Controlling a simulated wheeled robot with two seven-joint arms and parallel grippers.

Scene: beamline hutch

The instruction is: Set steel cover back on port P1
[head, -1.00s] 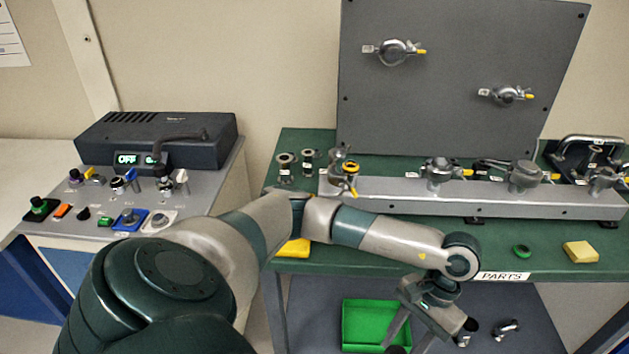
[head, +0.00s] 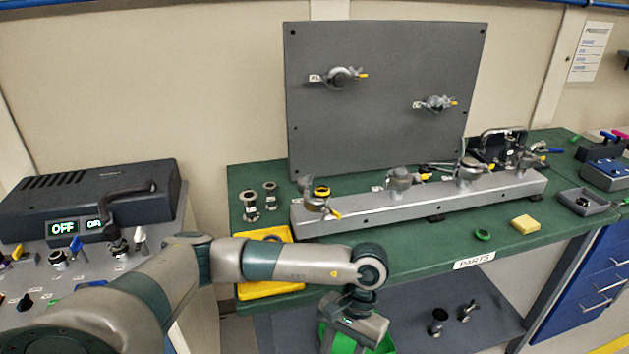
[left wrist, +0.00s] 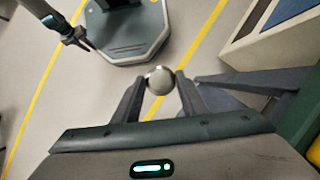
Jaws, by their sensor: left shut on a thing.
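My left gripper (left wrist: 160,84) is shut on a round, shiny steel cover, the steel cover (left wrist: 160,79), in the left wrist view. In the head view my left wrist is low at the bottom centre, below and in front of the bench edge; its fingertips and the cover are hidden there. At the left end of the grey rail stands a port with a yellow-and-black ring on top (head: 320,191) and a yellow-tipped clamp beside it; its label is too small to read. My right gripper (left wrist: 82,40) shows small at the top left of the left wrist view; its opening is unclear.
The grey rail (head: 450,197) carries further clamped ports. A grey panel (head: 385,140) stands behind it. Two steel fittings (head: 259,199), a yellow tray (head: 272,290), a green ring (head: 483,235) and a yellow block (head: 525,222) are on the green bench. A console (head: 90,200) stands left.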

